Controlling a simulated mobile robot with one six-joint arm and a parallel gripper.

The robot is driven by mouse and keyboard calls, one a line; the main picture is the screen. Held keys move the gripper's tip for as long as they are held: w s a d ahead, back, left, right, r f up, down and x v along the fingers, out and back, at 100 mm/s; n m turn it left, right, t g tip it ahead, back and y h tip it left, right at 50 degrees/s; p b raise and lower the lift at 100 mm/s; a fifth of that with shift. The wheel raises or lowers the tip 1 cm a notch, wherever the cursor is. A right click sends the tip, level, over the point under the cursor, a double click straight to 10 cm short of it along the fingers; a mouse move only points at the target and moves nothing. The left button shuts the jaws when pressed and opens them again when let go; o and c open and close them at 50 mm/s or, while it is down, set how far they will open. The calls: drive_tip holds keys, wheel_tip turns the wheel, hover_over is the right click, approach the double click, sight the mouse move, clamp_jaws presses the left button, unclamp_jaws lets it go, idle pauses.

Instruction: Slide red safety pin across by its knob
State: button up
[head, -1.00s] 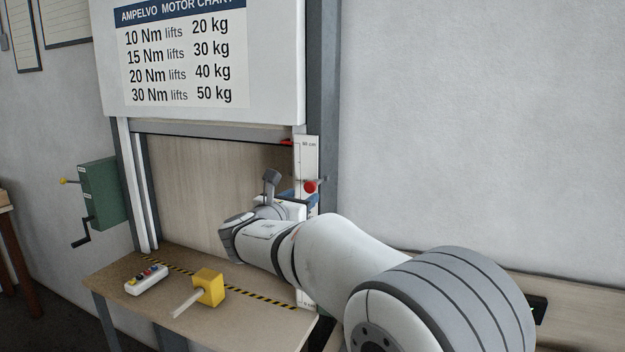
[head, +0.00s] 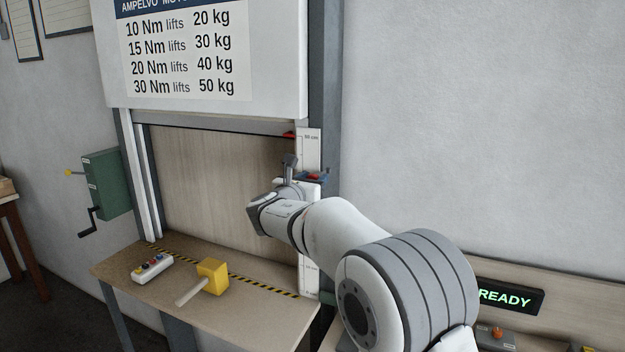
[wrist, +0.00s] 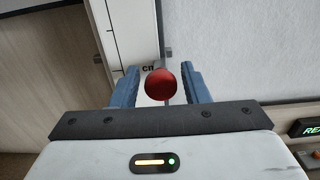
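The red knob (wrist: 161,84) of the safety pin shows in the wrist view, with a grey metal piece behind it. In the head view the knob (head: 313,177) is partly hidden by my gripper, at the right post of the shutter frame. My gripper (wrist: 160,74) is open, with one blue finger on each side of the knob and a narrow gap showing at both sides. In the head view my gripper (head: 312,175) stands at the white scale strip (head: 309,150). Most of the pin's shaft is hidden.
The raised shutter (head: 280,60) hangs above the opening. A bench (head: 250,311) below bears a yellow mallet (head: 212,277) and a button box (head: 152,268). A green crank box (head: 105,185) is at left. A READY display (head: 507,297) is at lower right.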

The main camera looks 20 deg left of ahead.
clamp_jaws()
